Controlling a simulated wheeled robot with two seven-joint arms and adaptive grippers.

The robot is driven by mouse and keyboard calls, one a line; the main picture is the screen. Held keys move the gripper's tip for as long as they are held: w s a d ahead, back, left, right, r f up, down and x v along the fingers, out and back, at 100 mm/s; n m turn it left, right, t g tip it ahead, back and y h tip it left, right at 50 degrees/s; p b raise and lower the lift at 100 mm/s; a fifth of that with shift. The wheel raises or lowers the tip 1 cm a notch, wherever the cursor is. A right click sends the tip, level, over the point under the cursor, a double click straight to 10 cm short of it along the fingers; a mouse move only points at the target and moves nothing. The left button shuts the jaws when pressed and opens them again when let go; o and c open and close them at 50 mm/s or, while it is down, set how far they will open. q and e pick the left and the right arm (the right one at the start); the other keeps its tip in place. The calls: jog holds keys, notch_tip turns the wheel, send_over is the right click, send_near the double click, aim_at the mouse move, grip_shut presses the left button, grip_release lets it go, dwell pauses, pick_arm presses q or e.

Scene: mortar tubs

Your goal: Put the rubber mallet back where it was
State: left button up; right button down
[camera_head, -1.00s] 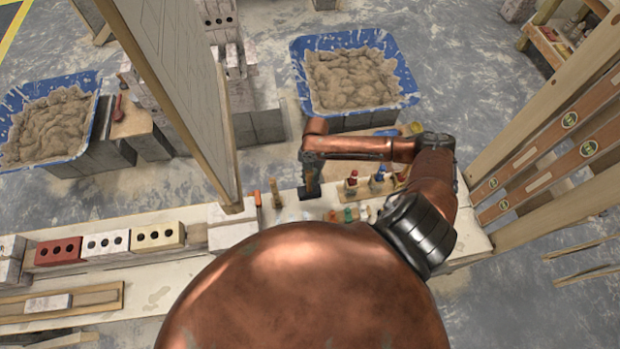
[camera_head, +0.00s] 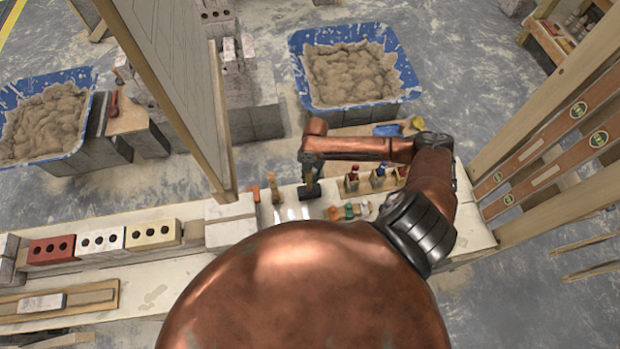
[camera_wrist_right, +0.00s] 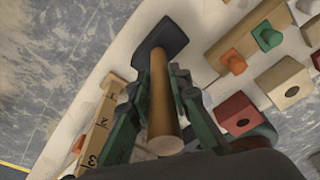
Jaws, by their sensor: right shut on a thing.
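The rubber mallet (camera_head: 309,192) has a black head and a wooden handle. It stands head down at the bench, left of a row of small wooden holders. In the right wrist view the mallet's black head (camera_wrist_right: 161,39) lies at the far end of the round handle, over the pale bench top. My right gripper (camera_head: 312,166) is shut on the handle, with its green fingers (camera_wrist_right: 158,92) on either side of it. I cannot tell whether the head touches the bench. My left gripper is not in view.
A numbered wooden piece (camera_wrist_right: 103,122) lies close left of the gripper. Wooden holders with coloured pegs (camera_head: 352,183) stand to the right. A tall wooden board (camera_head: 165,90) rises to the left. Blue mortar tubs (camera_head: 403,70) stand behind the bench.

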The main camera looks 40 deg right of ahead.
jog(key=shift+f, duration=0.45)
dwell(0.4)
jog(key=c, duration=1.7)
grip_release()
jog(key=r, duration=0.4)
jog(key=d+r, duration=0.1)
jog(key=r, duration=0.3)
jog(key=w+r, duration=0.1)
jog(key=r, duration=0.3)
jog(key=shift+d, duration=0.4)
